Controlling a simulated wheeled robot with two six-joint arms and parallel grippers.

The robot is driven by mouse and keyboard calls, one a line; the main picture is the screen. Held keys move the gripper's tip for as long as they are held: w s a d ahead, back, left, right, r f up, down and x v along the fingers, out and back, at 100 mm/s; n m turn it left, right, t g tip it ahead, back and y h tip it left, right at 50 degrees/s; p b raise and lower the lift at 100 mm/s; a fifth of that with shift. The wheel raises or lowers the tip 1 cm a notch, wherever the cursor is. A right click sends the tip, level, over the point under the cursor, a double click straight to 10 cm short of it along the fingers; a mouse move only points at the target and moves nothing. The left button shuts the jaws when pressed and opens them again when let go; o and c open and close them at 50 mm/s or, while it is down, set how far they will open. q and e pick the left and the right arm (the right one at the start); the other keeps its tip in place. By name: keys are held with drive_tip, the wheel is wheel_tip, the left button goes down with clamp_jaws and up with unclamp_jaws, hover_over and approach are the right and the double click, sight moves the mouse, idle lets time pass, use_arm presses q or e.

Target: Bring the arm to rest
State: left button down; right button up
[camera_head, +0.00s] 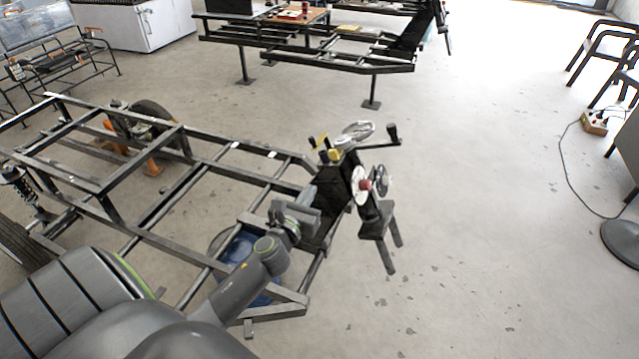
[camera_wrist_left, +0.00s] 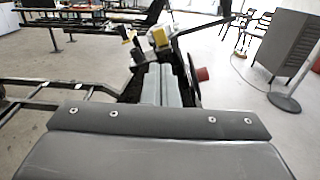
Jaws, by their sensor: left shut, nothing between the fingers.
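My left arm reaches in from the lower left. My left gripper (camera_head: 309,196) is shut and empty, close to the front assembly (camera_head: 350,185) of the black metal frame (camera_head: 135,232). In the left wrist view its two fingers (camera_wrist_left: 163,84) lie together and point at that assembly, which has yellow parts and a red knob (camera_wrist_left: 202,74). I cannot tell whether the fingertips touch it. A coil-spring shock absorber (camera_head: 17,180) stands at the frame's left side. My right gripper is not in view.
A blue round object (camera_head: 238,252) sits low beneath the frame, partly hidden by my arm. A second frame (camera_head: 330,62) stands at the back. A cable and socket box (camera_head: 594,123) lie at the right. The floor between is clear.

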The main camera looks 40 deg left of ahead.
use_arm(q)
drive_tip(key=s+f+n+g, duration=0.3)
drive_tip(key=s+f+n, duration=0.25)
drive_tip(key=f, duration=0.55)
drive_tip(key=s+f+n+g, duration=0.3)
drive_tip(key=s+f+n, duration=0.25)
drive_tip(key=f, duration=0.55)
drive_tip(key=s+f+n+g, duration=0.3)
drive_tip(key=s+f+n, duration=0.3)
drive_tip(key=f, duration=0.5)
drive_tip(key=s+d+f+n+g+h, duration=0.1)
drive_tip(key=s+d+f+n+g, duration=0.1)
drive_tip(key=s+f+n, duration=0.3)
drive_tip(key=s+d+f+n+g+h, duration=0.1)
drive_tip(key=s+d+f+n+g, duration=0.2)
drive_tip(key=s, duration=1.1)
drive_tip(key=s+d+f+n+g+h, duration=0.1)
drive_tip(key=s+d+f+n+g, duration=0.1)
drive_tip(key=s+f+n, duration=0.5)
drive_tip(key=s+n, duration=0.2)
drive_tip(key=shift+s+d, duration=0.3)
drive_tip(key=shift+s, duration=0.05)
